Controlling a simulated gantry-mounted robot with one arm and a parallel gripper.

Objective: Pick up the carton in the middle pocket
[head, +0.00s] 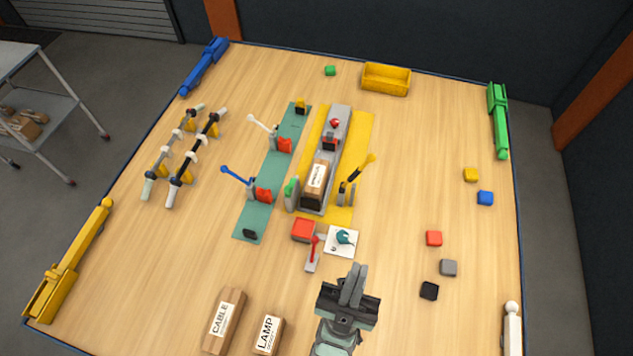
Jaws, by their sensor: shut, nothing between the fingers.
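The label's print is too small to read. The conveyor's pocket divisions are too small to make out, so I cannot tell which pocket holds the carton. My gripper (356,272) is shut and empty, at the near side of the table, below and right of the conveyor in the picture.
A yellow mat (357,135) lies under the conveyor, with a yellow-handled lever (361,167) on its right. A green strip (271,183) with lever clamps runs along the left. A red block (303,229), a red lever (313,252) and a white plate (341,250) lie between gripper and conveyor.

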